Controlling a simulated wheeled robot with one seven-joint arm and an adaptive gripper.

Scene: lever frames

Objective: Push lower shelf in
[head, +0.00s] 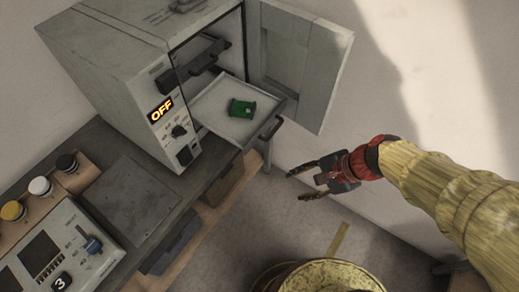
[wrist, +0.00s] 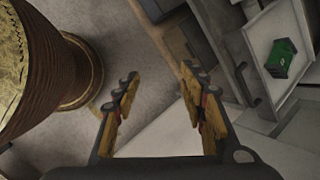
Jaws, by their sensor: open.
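The lower shelf (head: 228,107) is a pale tray pulled out of a grey cabinet (head: 110,70) with an open door (head: 300,55). A green object (head: 242,108) lies on the shelf. A dark handle (head: 271,128) is on the shelf's front edge. The upper shelf (head: 200,68) with a dark handle sits further inside. My gripper (head: 298,182) is open and empty, to the right of and in front of the shelf, apart from it. In the wrist view the shelf (wrist: 262,28) with the green object (wrist: 281,58) is at the upper right, beyond my fingers.
The cabinet shows an "OFF" display (head: 160,110) and stands on a dark bench (head: 95,165). A control box (head: 65,245) with a blue slider and several coloured knobs sit at the left. The floor (head: 290,220) below my gripper is clear.

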